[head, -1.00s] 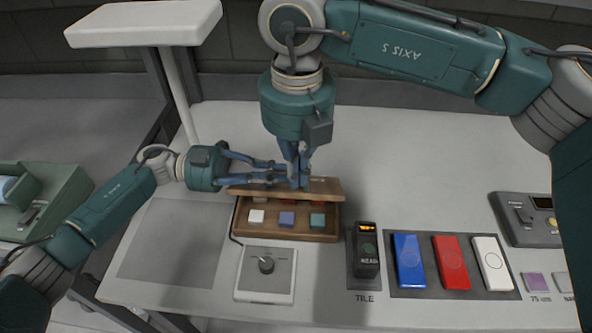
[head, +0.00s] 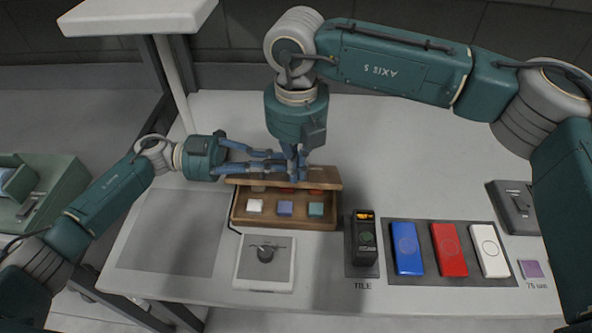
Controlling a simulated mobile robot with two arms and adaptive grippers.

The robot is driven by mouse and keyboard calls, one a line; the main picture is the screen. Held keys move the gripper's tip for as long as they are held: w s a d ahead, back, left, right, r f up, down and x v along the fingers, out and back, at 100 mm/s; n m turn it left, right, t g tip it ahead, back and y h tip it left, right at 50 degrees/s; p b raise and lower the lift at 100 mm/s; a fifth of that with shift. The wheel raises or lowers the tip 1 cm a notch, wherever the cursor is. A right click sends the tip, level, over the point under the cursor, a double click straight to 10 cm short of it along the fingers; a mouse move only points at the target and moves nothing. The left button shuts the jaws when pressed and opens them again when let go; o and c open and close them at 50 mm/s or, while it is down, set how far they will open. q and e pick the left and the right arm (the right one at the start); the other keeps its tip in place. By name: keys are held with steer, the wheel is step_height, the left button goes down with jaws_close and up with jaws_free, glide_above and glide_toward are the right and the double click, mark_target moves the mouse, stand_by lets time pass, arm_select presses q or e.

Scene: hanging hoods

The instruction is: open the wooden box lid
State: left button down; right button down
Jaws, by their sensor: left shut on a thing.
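The wooden box (head: 285,221) stands on the white table with its lid (head: 318,184) tilted up along the back. Coloured tiles show inside: a white one (head: 255,206), a blue-violet one (head: 285,208) and a teal one (head: 316,209) in front, with red ones partly hidden behind. My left gripper (head: 284,167) reaches in from the left and is shut at the lid's upper edge. My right gripper (head: 292,172) points down from above at the same edge. The two overlap, and the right fingertips are partly hidden, so its opening is unclear.
A grey pad (head: 170,232) lies left. The table behind the box is clear.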

steer(key=shift+w+r, duration=0.45)
steer(key=shift+w, duration=0.2)
arm_select(q)
steer(key=shift+s+f, duration=0.1)
steer(key=shift+s, duration=0.05)
arm_select(e)
steer(key=shift+w+d+r, duration=0.1)
steer(key=shift+w+r, duration=0.05)
steer(key=shift+w, duration=0.15)
arm_select(q)
steer(key=c, duration=1.8)
jaws_free()
steer(key=shift+s, duration=0.1)
steer(key=shift+f, duration=0.1)
